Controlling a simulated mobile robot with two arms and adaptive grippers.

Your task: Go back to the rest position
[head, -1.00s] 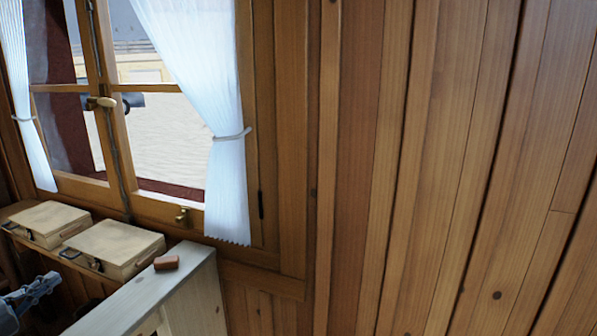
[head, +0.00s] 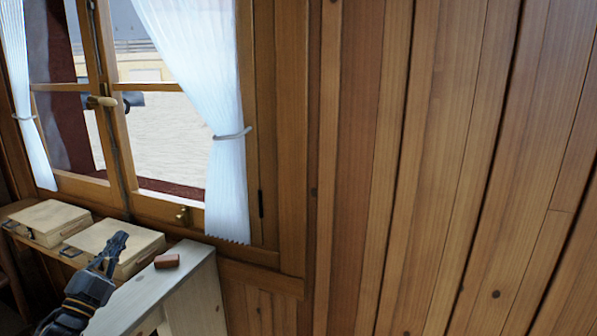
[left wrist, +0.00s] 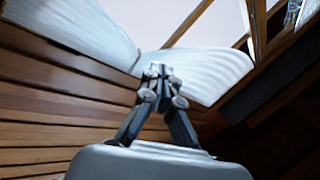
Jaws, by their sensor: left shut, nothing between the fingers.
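My left gripper (head: 117,243) shows at the lower left of the head view, its arm coming up from the bottom edge. It is shut and empty, with its fingertips pointing up in front of the right cream box. In the left wrist view the gripper (left wrist: 160,72) has its fingertips together with nothing between them, and the white curtain (left wrist: 215,68) and plank wall (left wrist: 60,95) lie beyond. My right gripper is in neither view.
Two cream boxes (head: 48,222) with dark handles stand under the window (head: 165,120). A small reddish-brown block (head: 167,261) lies on the pale wooden top (head: 190,258) just right of my gripper. A plank wall (head: 430,170) fills the right side.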

